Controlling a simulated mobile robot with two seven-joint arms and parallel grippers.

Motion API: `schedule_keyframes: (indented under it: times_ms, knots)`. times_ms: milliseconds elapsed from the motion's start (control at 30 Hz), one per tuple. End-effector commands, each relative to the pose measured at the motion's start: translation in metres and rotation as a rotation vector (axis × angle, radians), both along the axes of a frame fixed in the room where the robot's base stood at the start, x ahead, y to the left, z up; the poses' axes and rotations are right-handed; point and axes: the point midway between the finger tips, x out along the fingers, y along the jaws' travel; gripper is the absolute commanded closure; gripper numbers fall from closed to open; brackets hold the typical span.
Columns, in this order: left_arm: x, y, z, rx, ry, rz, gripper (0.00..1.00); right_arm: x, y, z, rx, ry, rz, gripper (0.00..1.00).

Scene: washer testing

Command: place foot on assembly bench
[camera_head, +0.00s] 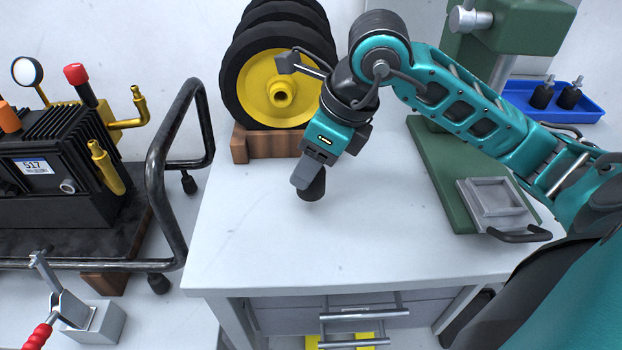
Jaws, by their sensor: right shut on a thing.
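My right gripper (306,176) comes in from the right and points down over the white bench (300,245). It is shut on a black rubber foot (314,189), which shows at the fingertips. The foot appears upright and at or just above the bench top; I cannot tell whether it touches. Its upper part is hidden by the fingers. Two more black feet with metal studs (541,95) (570,96) stand in a blue tray (592,114) at the back right. My left gripper is not in view.
Black wheels with yellow hubs (258,85) stand in a wooden holder (238,146) behind the gripper. A green press (440,170) is on the right. A machine (60,175) on a black tubular frame (160,190) stands left. The bench's front middle is clear.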

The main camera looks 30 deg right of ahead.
Motion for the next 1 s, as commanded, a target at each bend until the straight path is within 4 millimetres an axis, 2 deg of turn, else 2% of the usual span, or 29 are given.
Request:
schedule_keyframes:
  times_ms: [100,200,500,633,667,900,1000]
  knots:
    - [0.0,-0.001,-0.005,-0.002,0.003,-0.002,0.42,-0.001,0.0,-0.021,0.001,0.006,0.0,0.91]
    - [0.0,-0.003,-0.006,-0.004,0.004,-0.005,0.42,-0.001,0.0,-0.032,0.001,0.004,0.0,0.91]
    - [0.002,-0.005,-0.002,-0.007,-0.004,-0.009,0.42,0.0,0.0,-0.035,0.0,0.0,0.0,0.91]
    - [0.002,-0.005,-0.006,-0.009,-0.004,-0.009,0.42,0.0,0.0,-0.039,0.0,0.0,0.0,0.91]
    - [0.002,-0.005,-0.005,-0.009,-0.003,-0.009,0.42,0.0,0.0,-0.038,0.0,0.001,0.0,0.51]
    - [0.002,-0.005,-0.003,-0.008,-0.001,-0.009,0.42,0.0,0.0,-0.038,0.0,0.001,0.0,0.28]
    - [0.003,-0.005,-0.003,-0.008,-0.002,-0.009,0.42,0.0,0.0,-0.037,0.0,0.001,0.0,0.27]
